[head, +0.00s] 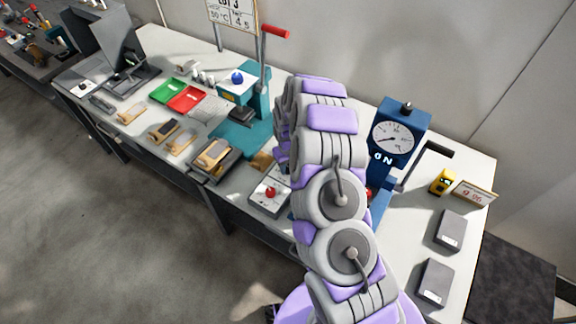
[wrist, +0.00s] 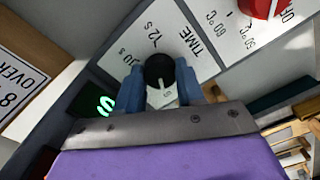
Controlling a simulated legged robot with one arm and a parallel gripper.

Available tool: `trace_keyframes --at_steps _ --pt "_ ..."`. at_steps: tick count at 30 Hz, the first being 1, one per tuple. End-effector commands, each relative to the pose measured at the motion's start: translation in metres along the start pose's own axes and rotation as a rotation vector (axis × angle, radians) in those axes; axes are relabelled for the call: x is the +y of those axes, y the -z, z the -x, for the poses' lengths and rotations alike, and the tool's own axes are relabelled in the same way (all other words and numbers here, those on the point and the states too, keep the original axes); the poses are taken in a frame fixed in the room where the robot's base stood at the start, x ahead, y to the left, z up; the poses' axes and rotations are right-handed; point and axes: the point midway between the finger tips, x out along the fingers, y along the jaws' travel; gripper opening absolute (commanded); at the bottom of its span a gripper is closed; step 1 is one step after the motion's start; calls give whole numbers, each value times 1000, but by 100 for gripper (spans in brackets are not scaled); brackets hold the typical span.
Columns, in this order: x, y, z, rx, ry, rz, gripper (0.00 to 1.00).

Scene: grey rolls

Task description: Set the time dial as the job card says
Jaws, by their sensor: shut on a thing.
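The time dial is a black round knob (wrist: 158,66) with a white pointer line, on a white plate marked TIME (wrist: 193,42) in the wrist view. My gripper (wrist: 160,86) has its two blue fingers shut on either side of the knob. The pointer line points toward the bottom of the picture, toms a label partly hidden by my fingers. A 12 s mark and another seconds mark show left of the knob. The job card (head: 232,14) stands at the top of the head view, cut by the edge; 50 °C and a 4 s line seem readable. My arm hides my gripper there.
A red dial (wrist: 258,6) with temperature marks and OFF is beside the plate. A green lit display (wrist: 105,105) and an OVER sign (wrist: 20,85) are left. A teal lever press (head: 257,115) and a blue gauge press (head: 400,125) stand on the bench.

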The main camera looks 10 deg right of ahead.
Motion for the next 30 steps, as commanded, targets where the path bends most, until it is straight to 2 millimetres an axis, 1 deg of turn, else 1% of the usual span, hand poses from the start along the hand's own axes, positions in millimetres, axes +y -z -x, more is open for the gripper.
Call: trace_keyframes --at_steps 8,21,30 --pt "0 0 -2 -2 1 168 7" --pt "1 0 -2 -2 2 580 7" --pt "1 1 -1 0 1 824 7"
